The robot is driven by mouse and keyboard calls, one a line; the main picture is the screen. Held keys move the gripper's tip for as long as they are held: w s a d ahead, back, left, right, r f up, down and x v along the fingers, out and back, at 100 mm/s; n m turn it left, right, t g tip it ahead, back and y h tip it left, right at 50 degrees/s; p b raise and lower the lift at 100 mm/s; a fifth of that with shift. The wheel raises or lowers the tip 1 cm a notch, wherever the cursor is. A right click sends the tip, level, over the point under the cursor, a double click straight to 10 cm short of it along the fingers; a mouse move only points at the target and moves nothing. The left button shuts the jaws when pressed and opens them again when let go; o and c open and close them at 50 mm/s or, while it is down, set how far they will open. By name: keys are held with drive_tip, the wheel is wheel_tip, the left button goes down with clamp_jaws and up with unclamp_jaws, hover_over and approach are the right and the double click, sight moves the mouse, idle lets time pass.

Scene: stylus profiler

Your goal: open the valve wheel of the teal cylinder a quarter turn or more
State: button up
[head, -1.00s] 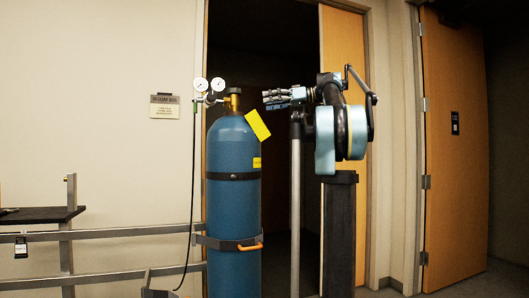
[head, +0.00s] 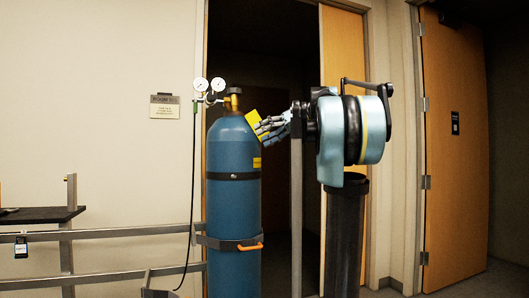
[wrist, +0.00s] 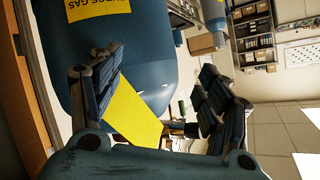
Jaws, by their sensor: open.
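The teal cylinder (head: 232,225) stands upright in the head view, with a brass valve (head: 233,102) on top. The small dark valve wheel (head: 234,91) seems to cap it; its turn angle is too small to tell. A yellow tag (head: 253,119) hangs by the cylinder's shoulder, partly hidden by my gripper. My gripper (head: 262,131) is open, right of the shoulder and lower than the wheel. In the wrist view, the cylinder (wrist: 60,35) fills the upper left and the tag (wrist: 135,112) shows between the spread fingers of my gripper (wrist: 152,85). Contact with the tag cannot be told.
Two gauges (head: 209,84) sit left of the valve, with a dark hose (head: 192,190) hanging down. A strap with an orange handle (head: 250,246) holds the cylinder to a rail (head: 110,232). A dark shelf (head: 40,214) is at the left. A doorway is behind.

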wheel_tip(320, 180, down, 5)
drive_tip(key=s+m+h, duration=0.1)
drive_tip(key=s, duration=0.1)
drive_tip(key=shift+s+a+f, duration=0.15)
drive_tip(key=shift+s+f, duration=0.05)
drive_tip(key=shift+s, duration=0.1)
